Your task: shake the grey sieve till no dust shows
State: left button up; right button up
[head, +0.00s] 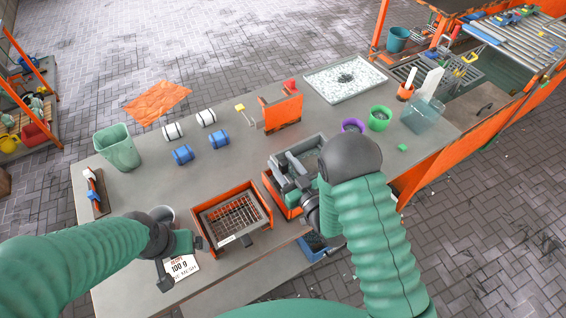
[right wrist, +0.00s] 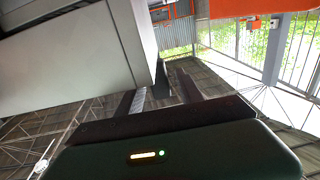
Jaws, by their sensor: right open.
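A grey rectangular frame (head: 312,141), which looks like the grey sieve, sits on an orange base (head: 273,195) at the middle of the bench. My right gripper (head: 284,168) is over it, open, and hides much of its inside. I cannot tell whether it touches the frame or whether dust shows. In the right wrist view a large grey box-like surface (right wrist: 70,55) is close beside the dark, parted fingers (right wrist: 160,97). My left gripper (head: 184,262) is open and empty over the front left of the bench, above a white card marked 100 g (head: 183,268).
An orange tray with a wire grid (head: 232,214) stands between my grippers. A green bin (head: 118,147), blue and white rolls (head: 182,154), an orange sheet (head: 157,101) and a speckled tray (head: 345,79) lie farther back. Pots (head: 380,118) and a clear box (head: 422,115) stand right.

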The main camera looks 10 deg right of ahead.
jog(key=shift+d, duration=0.1)
grip_shut()
dwell(1.3)
